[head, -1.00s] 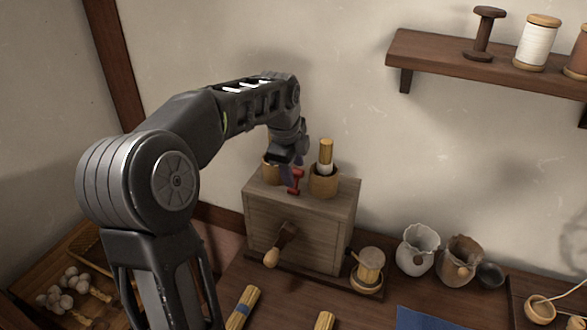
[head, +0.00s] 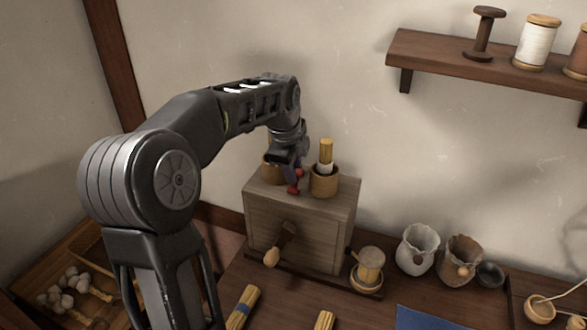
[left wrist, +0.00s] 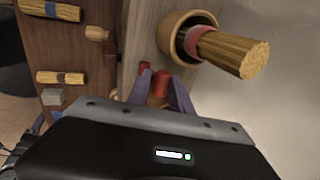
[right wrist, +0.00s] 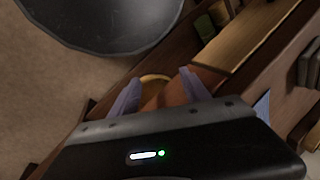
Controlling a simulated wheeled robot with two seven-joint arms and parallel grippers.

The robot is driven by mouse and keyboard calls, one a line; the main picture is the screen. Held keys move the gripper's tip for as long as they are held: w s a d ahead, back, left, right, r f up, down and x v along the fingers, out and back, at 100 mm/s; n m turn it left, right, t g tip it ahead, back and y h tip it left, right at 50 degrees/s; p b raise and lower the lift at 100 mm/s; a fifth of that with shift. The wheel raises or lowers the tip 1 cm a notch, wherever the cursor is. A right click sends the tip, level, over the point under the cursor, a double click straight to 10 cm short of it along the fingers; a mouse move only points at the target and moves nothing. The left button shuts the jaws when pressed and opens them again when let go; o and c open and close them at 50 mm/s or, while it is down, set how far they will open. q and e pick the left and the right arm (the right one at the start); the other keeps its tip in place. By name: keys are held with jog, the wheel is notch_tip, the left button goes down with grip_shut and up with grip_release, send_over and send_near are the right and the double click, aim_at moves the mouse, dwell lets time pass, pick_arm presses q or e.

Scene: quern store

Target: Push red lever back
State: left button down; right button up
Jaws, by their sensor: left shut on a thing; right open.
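The red lever (head: 293,190) stands on top of a wooden box (head: 296,235). My left gripper (head: 295,174) comes down on it from above and is shut on it, hiding part of it. In the left wrist view the red lever (left wrist: 160,84) shows between the two fingers of my left gripper (left wrist: 159,90). My right gripper (right wrist: 160,92) is open and empty in its wrist view; the head view does not show it.
A wooden cup (head: 324,184) holding a bristle bundle stands just right of the lever. Another cup (head: 272,172) is partly hidden behind my gripper. A crank handle (head: 272,257) sticks out of the box front. Pots (head: 418,250) stand to the right.

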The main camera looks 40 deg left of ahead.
pick_arm(q)
jog(key=shift+w+r+p, duration=0.1)
jog(key=shift+r+p, duration=0.1)
jog(key=shift+p, duration=0.2)
jog(key=p, duration=0.2)
jog(key=g+p, duration=0.1)
jog(key=p, duration=0.1)
jog(key=shift+w+a+r+g+h, duration=0.15)
jog(key=shift+w+g+h, duration=0.15)
jog(key=shift+w, duration=0.05)
jog(key=shift+w+f+p, duration=0.15)
jog(key=shift+f+p, duration=0.2)
jog(key=shift+p, duration=0.2)
jog(key=shift+f, duration=0.1)
jog(key=c, duration=1.1)
grip_release()
jog(key=shift+c, duration=0.2)
